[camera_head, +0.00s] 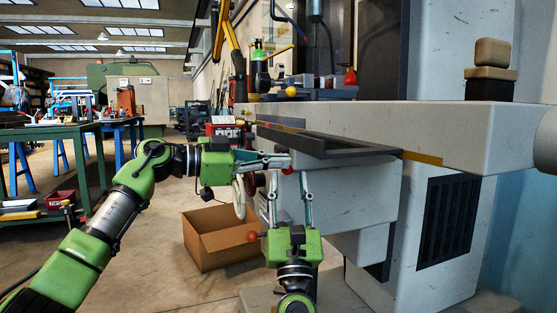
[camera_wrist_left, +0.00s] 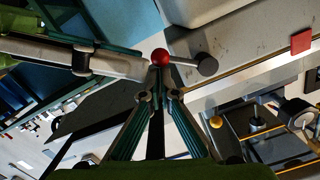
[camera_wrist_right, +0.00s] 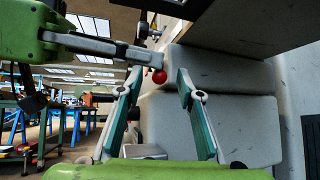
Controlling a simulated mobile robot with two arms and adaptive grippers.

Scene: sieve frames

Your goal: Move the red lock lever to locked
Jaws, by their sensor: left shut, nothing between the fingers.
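The lock lever shows as a red ball knob (camera_head: 288,170) below the dark frame on the machine. My right gripper (camera_head: 290,178) points up from below and is open. In the right wrist view the red knob (camera_wrist_right: 159,77) appears between its spread fingertips; its depth there is unclear.
A dark rectangular frame (camera_head: 325,144) overhangs just above both grippers. The pale machine body (camera_head: 345,200) closes off the right. A handwheel (camera_head: 239,197) and an orange-red ball handle (camera_head: 252,237) are near the wrists. An open cardboard box (camera_head: 215,243) is on the floor.

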